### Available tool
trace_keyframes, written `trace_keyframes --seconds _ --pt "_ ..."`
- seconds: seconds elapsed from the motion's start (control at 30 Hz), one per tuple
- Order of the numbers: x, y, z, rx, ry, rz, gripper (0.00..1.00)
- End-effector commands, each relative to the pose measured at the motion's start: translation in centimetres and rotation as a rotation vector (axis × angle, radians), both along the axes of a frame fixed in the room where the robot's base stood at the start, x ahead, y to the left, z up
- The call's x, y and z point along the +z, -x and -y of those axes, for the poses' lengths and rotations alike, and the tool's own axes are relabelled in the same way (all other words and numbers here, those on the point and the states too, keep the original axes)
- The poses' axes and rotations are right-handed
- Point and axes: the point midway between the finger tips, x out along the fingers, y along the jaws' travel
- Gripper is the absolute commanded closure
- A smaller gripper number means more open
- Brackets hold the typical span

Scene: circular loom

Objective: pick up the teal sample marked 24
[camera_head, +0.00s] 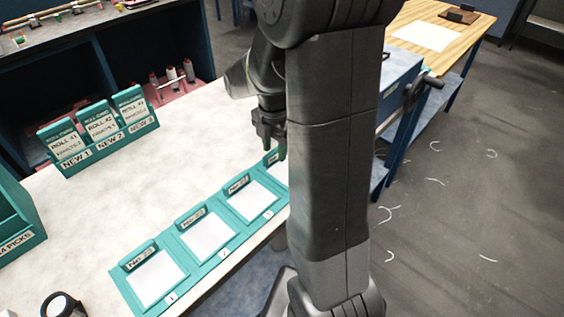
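A row of teal holders with white squares lies along the table's front edge. Each has a raised teal tag at its back: one at the lower left (139,256), one in the middle (191,217) and one at the right (237,185). The tags start with "No", but their numbers are too small to read surely. A fourth holder (271,158) is mostly hidden behind my arm, and I cannot read a 24 on it. My gripper (276,152) points down at this fourth holder's tag. Its fingertips look dark green, and I cannot tell whether they touch or hold the tag.
A teal rack (85,153) marked NEW 1, NEW 2 and NEW 3 holds roll cards at the back left. A teal bin (18,228) stands at the left edge and a dark ring (62,305) at lower left. The pale table (130,195) is clear between.

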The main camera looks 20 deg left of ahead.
Motion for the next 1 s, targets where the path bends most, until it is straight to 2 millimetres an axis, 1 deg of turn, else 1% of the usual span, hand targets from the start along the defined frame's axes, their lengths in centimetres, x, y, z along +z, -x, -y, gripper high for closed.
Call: trace_keyframes --seconds 0.03,0.1,0.33,0.37,0.5,0.57,0.87,0.97,1.0 --pt "-0.7 0.0 0.0 0.001 0.001 -0.002 0.60" --pt "-1.1 0.0 0.0 0.001 0.001 -0.002 0.60" --pt "-1.3 0.0 0.0 0.001 -0.001 0.000 0.60" --pt "-1.3 0.0 0.0 0.001 0.000 0.000 0.62" --pt "-1.3 0.0 -0.1 0.001 0.000 0.000 0.89" --pt "-1.3 0.0 -0.1 0.001 0.000 0.000 1.00" --pt "-1.1 0.0 -0.1 0.001 -0.001 0.001 1.00" --pt "-0.3 -0.1 -0.1 0.001 -0.003 0.003 1.00" --pt "0.3 -0.1 -0.1 0.001 -0.003 0.003 1.00"
